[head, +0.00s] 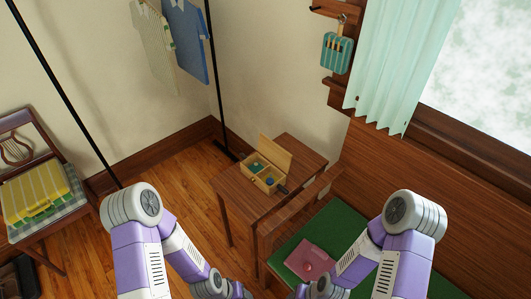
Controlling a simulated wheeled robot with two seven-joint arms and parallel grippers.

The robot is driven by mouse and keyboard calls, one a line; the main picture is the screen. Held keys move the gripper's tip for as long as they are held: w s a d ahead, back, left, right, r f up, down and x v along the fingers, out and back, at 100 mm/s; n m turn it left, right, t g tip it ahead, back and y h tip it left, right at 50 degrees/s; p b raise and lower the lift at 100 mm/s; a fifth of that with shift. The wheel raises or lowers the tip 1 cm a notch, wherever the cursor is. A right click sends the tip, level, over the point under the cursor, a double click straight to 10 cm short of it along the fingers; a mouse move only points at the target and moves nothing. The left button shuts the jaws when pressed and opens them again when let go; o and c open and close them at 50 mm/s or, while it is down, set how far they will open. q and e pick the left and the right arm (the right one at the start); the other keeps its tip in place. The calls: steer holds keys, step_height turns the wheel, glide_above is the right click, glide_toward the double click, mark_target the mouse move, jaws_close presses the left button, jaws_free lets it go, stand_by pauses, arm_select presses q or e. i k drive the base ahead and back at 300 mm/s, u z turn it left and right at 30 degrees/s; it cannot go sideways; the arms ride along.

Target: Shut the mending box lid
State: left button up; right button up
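The mending box (250,184) is a small light-wood box on the brown wooden side table (292,204). Its lid (276,153) stands open, raised at the back of the box. Inside are compartments with small green and blue things, too small to make out. A small dark thing lies at the box's right end. Both my arms come in from the bottom, in front of the table and nearer to me. My left and right grippers are cut off by the bottom edge, so their fingers do not show.
A bench with a green cushion (335,240) stands right of the table, with a pink object (304,261) on it. A clothes rack (216,90) rises behind the table. Floor left of the table is clear.

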mark_target(279, 156)
steer(key=k, duration=1.2)
steer(key=z, duration=0.65)
steer(key=i, duration=0.95)
steer(key=u, duration=0.6)
steer(key=i, duration=0.75)
steer(key=u, duration=0.85)
